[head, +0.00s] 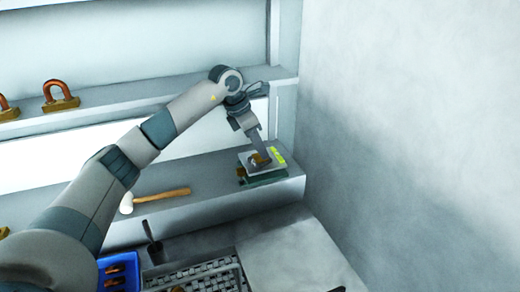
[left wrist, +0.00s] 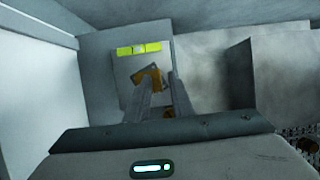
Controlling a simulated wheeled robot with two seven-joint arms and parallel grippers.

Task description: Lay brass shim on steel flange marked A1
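A pale grey plate with a yellow-green label (head: 277,154) lies on a dark green base on the lower shelf. I take it for the steel flange; no marking is legible. It also shows in the left wrist view (left wrist: 127,66). A small brass-coloured piece (head: 258,159) lies on the plate beside a dark grey patch; it also shows in the left wrist view (left wrist: 152,76), partly hidden by a finger. My left gripper (head: 264,154) reaches down over the plate. Its fingers (left wrist: 164,80) stand apart with a gap between them, by the brass piece. My right gripper is not in view.
A mallet (head: 160,198) lies on the lower shelf to the left. Copper-and-brass pieces (head: 61,97) stand on the upper shelf. A blue tray (head: 108,260) and a mesh belt (head: 196,278) are below in front. A wall (head: 420,130) closes the right side.

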